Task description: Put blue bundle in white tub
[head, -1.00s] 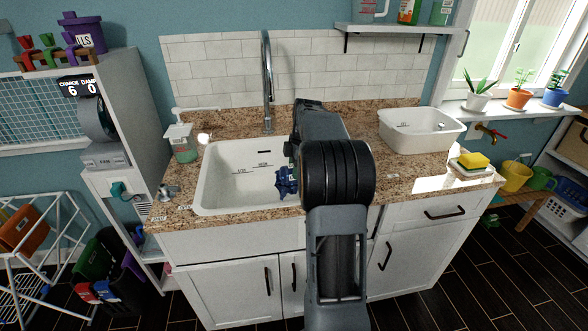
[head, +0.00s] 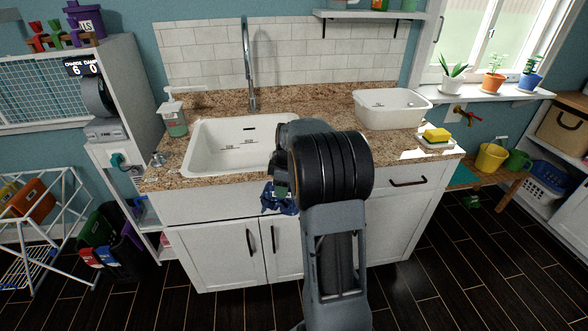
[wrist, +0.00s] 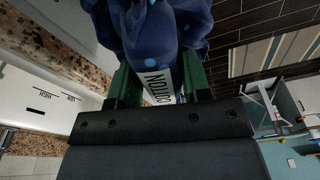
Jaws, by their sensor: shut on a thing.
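The blue bundle (head: 279,200) is dark blue cloth with a white tag reading COTTON. My gripper (head: 283,186) is shut on it and holds it in front of the cabinet, just below the counter's front edge in the head view. In the wrist view, the bundle (wrist: 152,28) is between the green fingers (wrist: 158,90), its tag facing the camera. A white tub (head: 391,108) stands on the counter at the right, well beyond my gripper. Its floor is mostly hidden by its front wall.
A white sink basin (head: 232,160) with LOW and HIGH marks is set into the granite counter, under a tall faucet (head: 249,70). A yellow sponge (head: 436,135) sits right of the tub. A soap bottle (head: 174,121) stands at the left. Dark floor is open at the right.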

